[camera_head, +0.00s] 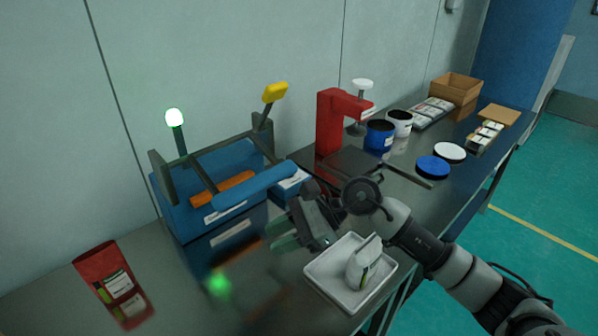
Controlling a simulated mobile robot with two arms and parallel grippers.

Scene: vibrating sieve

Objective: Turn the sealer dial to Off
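The blue sealer (173,211) stands on the bench against the wall at the left, with an orange bar, a blue front bar and a yellow-topped lever (275,92). A lamp on a post (174,117) glows green at its back left. A small blue labelled box (290,185) adjoins its right side. I cannot make out the dial or its setting. My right gripper (283,234) hangs in front of the sealer, right of its middle, above the bench; its fingers look apart, with nothing seen between them. My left gripper is not in view.
A white tray (320,274) holding a white scoop-like object (361,266) lies just below my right gripper. A red stand (328,122), tubs, lids and a cardboard box (455,88) occupy the right part of the bench.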

